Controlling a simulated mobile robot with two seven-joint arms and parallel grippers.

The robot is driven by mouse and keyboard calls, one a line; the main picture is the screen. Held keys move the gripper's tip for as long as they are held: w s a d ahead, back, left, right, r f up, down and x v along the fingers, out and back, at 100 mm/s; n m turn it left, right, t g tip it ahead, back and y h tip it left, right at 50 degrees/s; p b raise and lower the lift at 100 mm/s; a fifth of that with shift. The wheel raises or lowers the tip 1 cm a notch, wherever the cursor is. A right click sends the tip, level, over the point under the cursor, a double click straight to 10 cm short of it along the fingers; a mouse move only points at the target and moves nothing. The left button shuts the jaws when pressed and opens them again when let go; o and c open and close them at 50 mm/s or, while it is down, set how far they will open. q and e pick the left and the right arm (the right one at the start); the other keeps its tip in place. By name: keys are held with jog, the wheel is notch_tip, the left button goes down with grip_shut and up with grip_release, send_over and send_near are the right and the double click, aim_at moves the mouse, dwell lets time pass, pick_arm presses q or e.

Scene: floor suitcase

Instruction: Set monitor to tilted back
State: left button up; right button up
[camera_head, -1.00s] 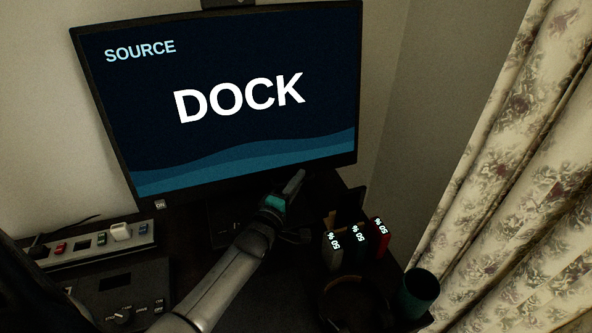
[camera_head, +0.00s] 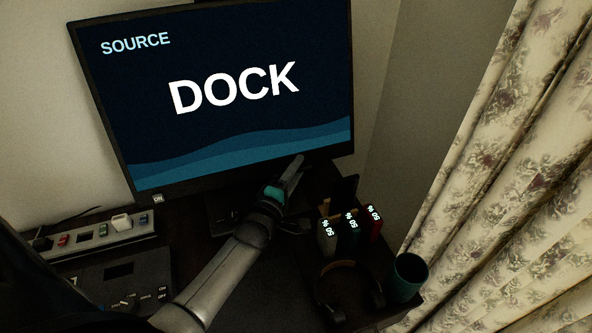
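The monitor (camera_head: 225,150) stands at the upper middle of the head view. Its lit screen reads SOURCE and DOCK, and its top edge is cut off. From this one view I cannot tell its exact tilt. My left gripper (camera_head: 296,170) is in front of the lower right part of the monitor, with its fingertips overlapping the bottom bezel. I cannot tell whether they touch it. The fingers lie close together, and any gap between them is unclear. The monitor stand is mostly hidden in shadow behind my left arm. My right gripper is not in view.
A power strip (camera_head: 92,238) and a dark control box (camera_head: 118,287) lie at the left. At the right are several small units reading 50%, including a red one (camera_head: 373,225), with headphones (camera_head: 322,285) and a teal cup (camera_head: 408,274). A patterned curtain (camera_head: 500,190) hangs at the far right.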

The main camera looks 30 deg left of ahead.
pick_arm(q)
jog(key=shift+s+f, duration=0.1)
jog(key=shift+s, duration=0.05)
jog(key=s+d+p, duration=0.1)
jog(key=s+p, duration=0.1)
jog(key=s, duration=1.3)
jog(key=shift+d, duration=0.1)
